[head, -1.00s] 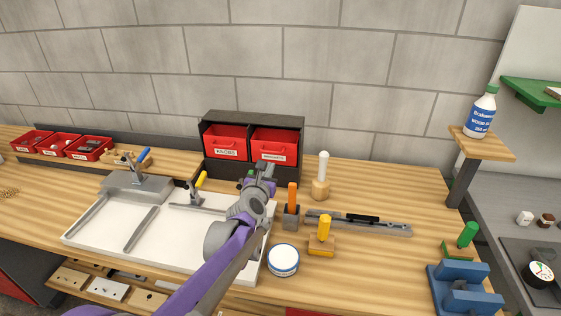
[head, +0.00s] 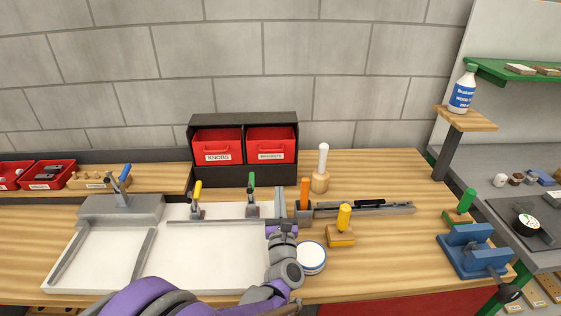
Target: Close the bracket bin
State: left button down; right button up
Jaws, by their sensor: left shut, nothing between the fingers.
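The bracket bin (head: 270,144) is the right one of two red bins in a dark cabinet (head: 243,119) at the back of the bench. Its front carries a white label. It sits inside its bay, its front looking about level with the knobs bin (head: 217,147) beside it. My left gripper (head: 281,228) is shut and empty. It is over the right edge of the white tray, well in front of and below the bins, and apart from them. My right gripper is not in view.
A white tray (head: 205,270) with toggle clamps fills the bench front. A blue vise (head: 470,252) is at the far right.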

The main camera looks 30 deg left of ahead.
pick_arm(q)
jog(key=shift+s, duration=0.15)
jog(key=p+x, duration=0.2)
jog(key=x, duration=1.1)
jog(key=shift+w, duration=0.4)
jog(key=shift+r, duration=0.1)
